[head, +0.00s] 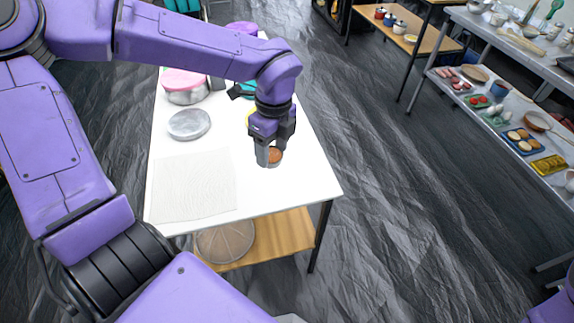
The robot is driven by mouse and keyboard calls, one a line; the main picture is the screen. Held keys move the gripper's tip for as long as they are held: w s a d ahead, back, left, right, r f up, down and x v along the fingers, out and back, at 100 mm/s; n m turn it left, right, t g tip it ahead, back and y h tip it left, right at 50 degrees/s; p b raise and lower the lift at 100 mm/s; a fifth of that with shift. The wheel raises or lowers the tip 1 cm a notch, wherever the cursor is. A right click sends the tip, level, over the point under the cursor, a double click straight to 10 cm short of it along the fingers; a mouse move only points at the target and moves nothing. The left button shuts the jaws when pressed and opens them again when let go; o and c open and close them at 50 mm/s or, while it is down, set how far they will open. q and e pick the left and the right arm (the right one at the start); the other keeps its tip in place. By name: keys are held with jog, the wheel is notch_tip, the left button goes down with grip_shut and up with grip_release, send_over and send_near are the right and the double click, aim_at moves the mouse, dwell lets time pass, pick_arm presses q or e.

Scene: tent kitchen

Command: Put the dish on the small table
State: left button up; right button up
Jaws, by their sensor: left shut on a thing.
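My left gripper (270,150) reaches down over the white-topped small table (270,195). It is shut on a small round dish (275,157) with an orange-brown inside. The dish is at or just above the tabletop, right of the table's middle; I cannot tell whether it touches. The gripper's fingers hide part of the dish. My right gripper is out of view.
A grey round lid or plate (189,124), a pale cloth (195,185) and a pot with a pink lid (184,86) are on the table. The front right of the tabletop is clear. A steel shelf (480,75) with food stands at the right.

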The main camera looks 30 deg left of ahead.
pick_arm(q)
jog(key=w+f, duration=0.5)
jog(key=shift+w+a+f, duration=0.1)
jog(key=shift+f, duration=0.15)
notch_tip(320, 180, down, 3)
jog(key=shift+w+r+p, duration=0.15)
jog(key=shift+r+p, duration=0.05)
jog(key=shift+p, duration=0.2)
jog(key=shift+f, duration=0.45)
jog(key=shift+f, duration=0.15)
jog(key=o, duration=0.8)
notch_tip(320, 180, up, 12)
jog(key=shift+w+d+r, duration=0.2)
jog(key=shift+w, duration=0.25)
